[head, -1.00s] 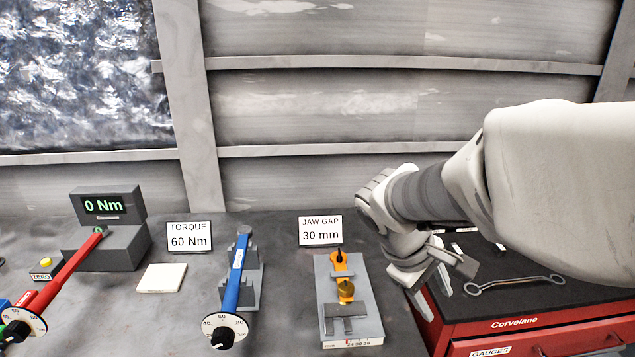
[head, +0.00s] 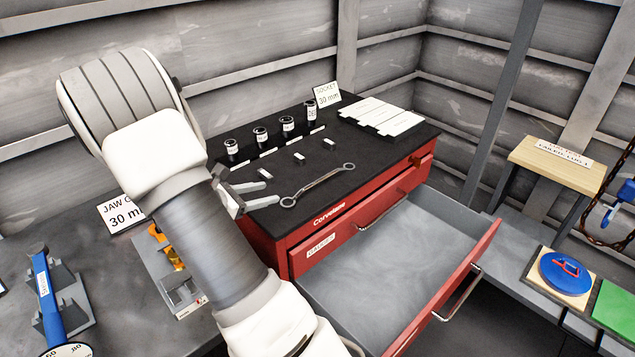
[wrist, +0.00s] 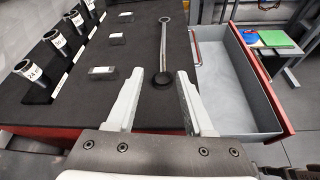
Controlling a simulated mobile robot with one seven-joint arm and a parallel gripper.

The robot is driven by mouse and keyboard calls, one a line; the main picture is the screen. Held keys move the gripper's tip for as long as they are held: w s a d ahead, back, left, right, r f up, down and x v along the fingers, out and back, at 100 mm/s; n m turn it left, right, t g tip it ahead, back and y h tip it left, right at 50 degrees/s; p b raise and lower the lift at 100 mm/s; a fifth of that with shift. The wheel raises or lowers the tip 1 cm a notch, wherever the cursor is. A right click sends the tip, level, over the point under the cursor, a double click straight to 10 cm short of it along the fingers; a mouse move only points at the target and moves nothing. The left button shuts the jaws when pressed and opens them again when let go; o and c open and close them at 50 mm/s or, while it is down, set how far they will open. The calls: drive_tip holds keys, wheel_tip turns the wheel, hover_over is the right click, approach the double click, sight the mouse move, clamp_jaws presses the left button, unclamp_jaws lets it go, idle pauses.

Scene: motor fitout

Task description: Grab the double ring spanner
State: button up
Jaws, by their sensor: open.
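The double ring spanner (head: 318,184) is a grey metal bar with a ring at each end, lying on the black top of the red cabinet (head: 384,143) near its front edge. In the wrist view the spanner (wrist: 176,46) runs away from me, its near ring just ahead of my gripper and between the lines of the fingers. My gripper (head: 262,194) is open and empty, left of the spanner's near ring in the head view. In the wrist view its two fingers (wrist: 158,108) are spread apart. I cannot tell the exact height of the fingers above the top.
Several black sockets (head: 260,136) stand in a row behind the spanner. A drawer (head: 390,262) stands open in front. The jaw gap fixture (head: 170,268) is on the bench at left.

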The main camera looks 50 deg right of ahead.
approach(306, 187)
drive_tip(key=x, duration=0.5)
drive_tip(key=shift+w+r+p, duration=0.2)
drive_tip(key=shift+w+p, duration=0.05)
drive_tip(key=shift+p, duration=0.05)
drive_tip(key=shift+s+f+p+x, duration=0.1)
drive_tip(key=shift+p+x, duration=0.1)
drive_tip(key=shift+x, duration=1.1)
drive_tip(key=shift+s+f+p+x, duration=0.1)
drive_tip(key=shift+s+p+x, duration=0.05)
drive_tip(key=shift+x, duration=1.15)
drive_tip(key=shift+a, duration=0.15)
clamp_jaws()
